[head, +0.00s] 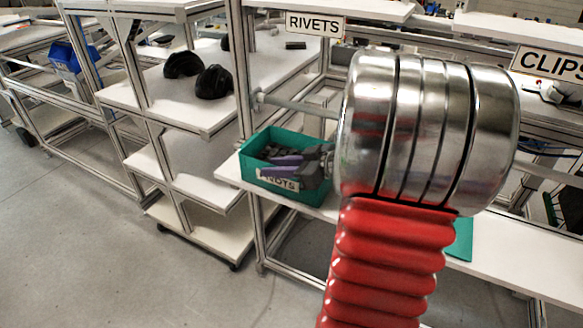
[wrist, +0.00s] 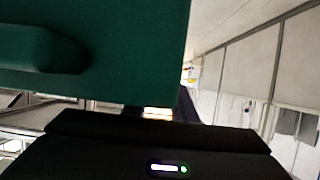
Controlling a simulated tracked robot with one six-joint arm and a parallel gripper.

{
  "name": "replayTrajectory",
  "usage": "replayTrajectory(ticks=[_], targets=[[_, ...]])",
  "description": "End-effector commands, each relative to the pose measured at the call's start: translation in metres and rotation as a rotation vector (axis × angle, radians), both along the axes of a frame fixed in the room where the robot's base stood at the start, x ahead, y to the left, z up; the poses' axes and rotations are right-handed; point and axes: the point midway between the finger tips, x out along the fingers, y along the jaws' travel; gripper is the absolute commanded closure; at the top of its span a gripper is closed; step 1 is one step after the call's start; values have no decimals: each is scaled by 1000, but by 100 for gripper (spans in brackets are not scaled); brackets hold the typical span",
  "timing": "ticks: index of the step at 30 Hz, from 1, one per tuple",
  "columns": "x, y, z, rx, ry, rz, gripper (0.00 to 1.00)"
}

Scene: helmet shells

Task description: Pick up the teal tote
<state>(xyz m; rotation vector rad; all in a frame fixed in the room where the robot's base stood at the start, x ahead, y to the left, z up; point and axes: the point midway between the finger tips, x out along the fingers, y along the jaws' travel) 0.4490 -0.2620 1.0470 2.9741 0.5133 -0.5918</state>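The teal tote (head: 249,169) stands on a white shelf, with dark parts inside and a white label on its front, partly covered. My gripper (head: 276,166) is at the tote's front right, its two purple fingers pointing left across the tote. One finger lies lower, over the label area; the other lies above it, near the rim. Whether they touch or clamp the wall is unclear. In the wrist view, a close teal surface (wrist: 120,50) fills the upper left, with a darker rounded bulge. The finger gap is not clear there.
Another teal piece (head: 461,239) shows on the shelf right of my red arm. A RIVETS sign (head: 315,24) hangs above. Shelving posts (head: 246,110) stand left of the tote. Black helmet shells (head: 214,82) lie on a left shelf. A blue bin (head: 66,57) is far left.

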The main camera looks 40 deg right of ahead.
Motion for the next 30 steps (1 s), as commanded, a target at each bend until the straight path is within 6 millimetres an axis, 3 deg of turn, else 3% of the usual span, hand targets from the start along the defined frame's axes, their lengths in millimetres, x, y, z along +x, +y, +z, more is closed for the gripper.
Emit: replayTrajectory(ticks=[16, 26, 30], targets=[[0, 0, 0, 0, 0, -1, 76], [0, 0, 0, 0, 0, -1, 99], [0, 0, 0, 0, 0, -1, 100]])
